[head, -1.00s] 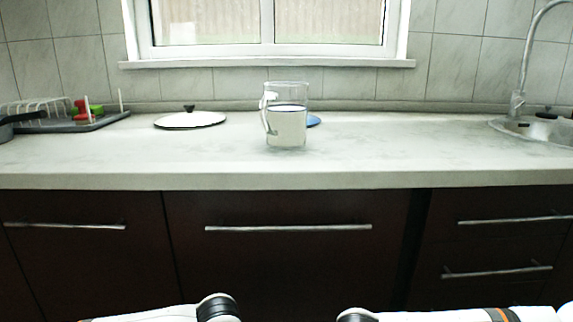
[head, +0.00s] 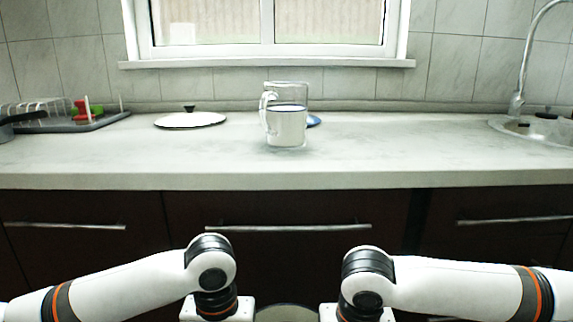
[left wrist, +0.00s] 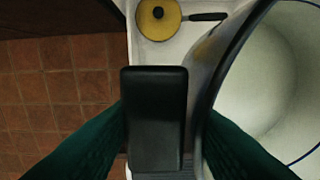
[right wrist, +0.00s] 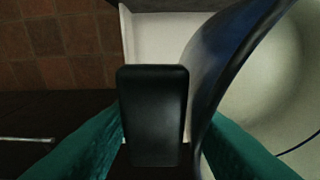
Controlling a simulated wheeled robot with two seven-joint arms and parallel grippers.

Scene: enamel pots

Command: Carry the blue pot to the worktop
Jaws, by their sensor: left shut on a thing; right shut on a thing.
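The blue pot shows only as a pale, open inside (head: 287,314) at the bottom edge of the head view, between my two wrists. In the left wrist view its pale inside (left wrist: 270,95) and dark rim fill the right side. In the right wrist view its blue wall (right wrist: 215,60) is at the right. My left gripper (left wrist: 158,118) and right gripper (right wrist: 158,118) are each shut on a black handle-like piece beside the pot, on opposite sides. The pot's base is hidden. The pale worktop (head: 400,155) lies ahead, beyond the pot.
A glass jug (head: 287,125) stands mid-worktop, with a blue item (head: 314,121) partly behind it. A pale lid (head: 190,120) lies left of it; a dish rack (head: 95,122) is farther left, a sink (head: 535,128) right. A yellow pan (left wrist: 158,18) shows below. The worktop's front stretch is clear.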

